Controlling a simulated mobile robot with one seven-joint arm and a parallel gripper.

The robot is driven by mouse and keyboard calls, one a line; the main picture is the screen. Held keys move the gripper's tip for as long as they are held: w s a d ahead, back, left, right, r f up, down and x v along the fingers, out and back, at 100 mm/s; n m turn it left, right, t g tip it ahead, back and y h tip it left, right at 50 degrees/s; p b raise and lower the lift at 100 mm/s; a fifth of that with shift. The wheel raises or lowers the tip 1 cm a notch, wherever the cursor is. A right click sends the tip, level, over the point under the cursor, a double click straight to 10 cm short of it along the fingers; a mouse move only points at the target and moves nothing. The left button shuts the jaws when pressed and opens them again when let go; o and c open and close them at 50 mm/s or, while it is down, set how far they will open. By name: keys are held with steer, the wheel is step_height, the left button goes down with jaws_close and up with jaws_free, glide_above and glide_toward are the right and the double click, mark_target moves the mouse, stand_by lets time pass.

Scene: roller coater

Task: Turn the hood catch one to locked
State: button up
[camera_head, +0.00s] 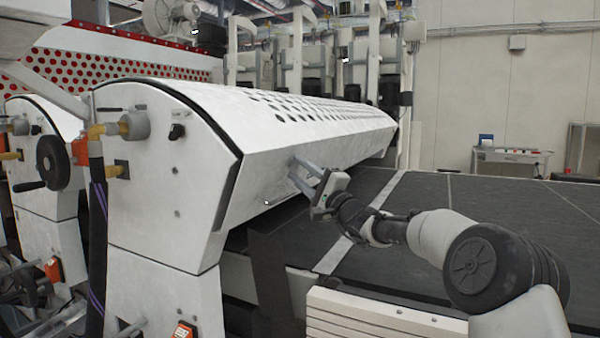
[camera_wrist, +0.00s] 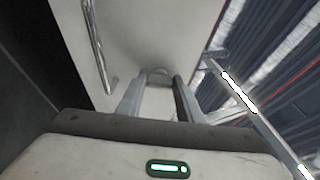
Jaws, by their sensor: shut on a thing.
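The white machine hood (camera_head: 240,130) has a curved, perforated top and a slanting front face. My gripper (camera_head: 293,171) reaches up to that front face from the right, with its fingertips at the surface. In the wrist view my gripper (camera_wrist: 156,80) has its two grey fingers on either side of a small rounded grey piece, the hood catch (camera_wrist: 157,71), and is shut on it. Most of the catch is hidden between the fingertips. In the head view the fingers cover it. I cannot tell which way the catch is turned.
A thin metal handle (camera_wrist: 97,45) runs along the hood face left of the fingers in the wrist view. A dark conveyor bed (camera_head: 450,205) lies below and right of the hood. A black handwheel (camera_head: 52,162) is at the far left. A cart (camera_head: 512,155) stands by the back wall.

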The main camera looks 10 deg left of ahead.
steer(key=o, duration=1.1)
steer(key=p+v, duration=0.1)
steer(key=v, duration=1.6)
steer(key=shift+d+f, duration=0.15)
steer(key=shift+f, duration=0.05)
steer(key=shift+s, duration=0.1)
